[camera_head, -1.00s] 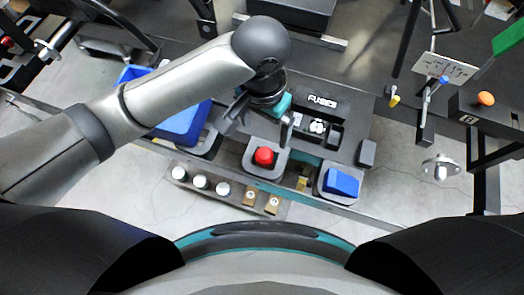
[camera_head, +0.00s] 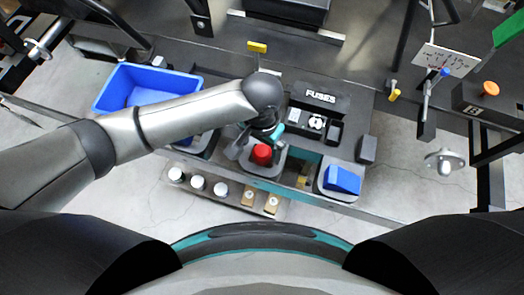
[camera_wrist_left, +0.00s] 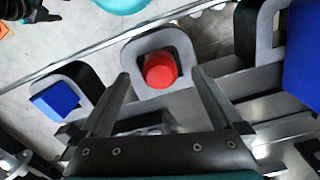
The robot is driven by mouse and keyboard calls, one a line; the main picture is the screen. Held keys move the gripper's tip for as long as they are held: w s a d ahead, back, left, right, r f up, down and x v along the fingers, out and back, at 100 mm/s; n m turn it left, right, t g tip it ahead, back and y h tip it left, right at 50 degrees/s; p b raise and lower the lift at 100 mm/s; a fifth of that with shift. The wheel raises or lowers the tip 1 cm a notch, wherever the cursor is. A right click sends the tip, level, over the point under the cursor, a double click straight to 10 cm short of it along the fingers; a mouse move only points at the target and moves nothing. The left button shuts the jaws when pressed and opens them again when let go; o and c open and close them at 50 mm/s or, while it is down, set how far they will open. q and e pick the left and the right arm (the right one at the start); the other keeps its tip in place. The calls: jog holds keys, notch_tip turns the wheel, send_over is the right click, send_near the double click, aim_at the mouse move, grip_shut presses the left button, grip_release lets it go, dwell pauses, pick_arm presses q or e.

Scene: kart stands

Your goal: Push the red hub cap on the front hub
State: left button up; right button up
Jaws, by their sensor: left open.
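The red hub cap (camera_head: 262,154) stands in a grey square holder (camera_head: 262,170) at the near edge of the bench. It also shows in the left wrist view (camera_wrist_left: 160,70), in its holder's dark recess. My left gripper (camera_wrist_left: 159,72) is open and empty. Its two fingers point toward the cap, one on each side in that view; I cannot tell the height gap. In the head view my gripper hangs just behind the cap and partly hides the holder. A silver hub with a round flange (camera_head: 445,162) is at the far right, bare of any red cap. My right gripper is out of view.
A blue block (camera_head: 342,180) sits in a grey holder right of the cap. A blue bin (camera_head: 128,92) lies left, partly under my arm. A black fuse box (camera_head: 318,97) stands behind. A front rack (camera_head: 222,188) holds white and tan pieces. Floor shows between bench and hub.

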pick_arm(q)
notch_tip(320, 180, down, 3)
jog(key=shift+r, duration=0.2)
jog(key=c, duration=1.5)
jog(key=shift+r, duration=0.15)
